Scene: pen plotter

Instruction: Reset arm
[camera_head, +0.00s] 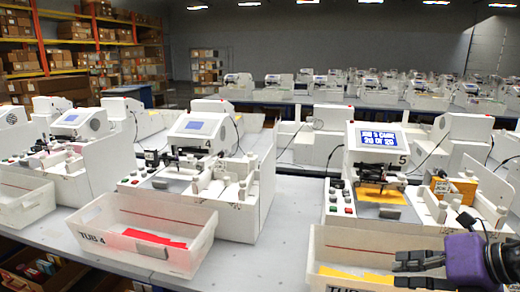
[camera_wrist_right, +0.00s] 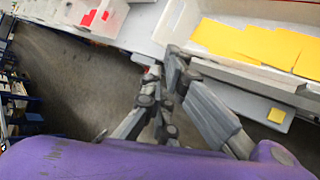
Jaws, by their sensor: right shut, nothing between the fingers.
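My right gripper (camera_head: 420,262) is at the lower right of the head view, beside and over the near tub of station 5 (camera_head: 325,240). It is shut and empty; its dark fingers (camera_wrist_right: 165,85) also show in the right wrist view, with floor and the tub's edge beyond them. The tub holds yellow sheets, which show in the right wrist view (camera_wrist_right: 262,46). The pen plotter of station 5 (camera_head: 376,142) has a lit blue screen and a yellow sheet (camera_head: 380,193) on its bed. My left gripper is not in view.
Station 4's plotter (camera_head: 196,132) stands to the left, with TUB 4 (camera_head: 110,215) holding red sheets (camera_head: 155,238) in front. The grey table top (camera_head: 285,220) is clear between the two stations. Loaded shelves (camera_head: 75,45) and more machine rows stand behind.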

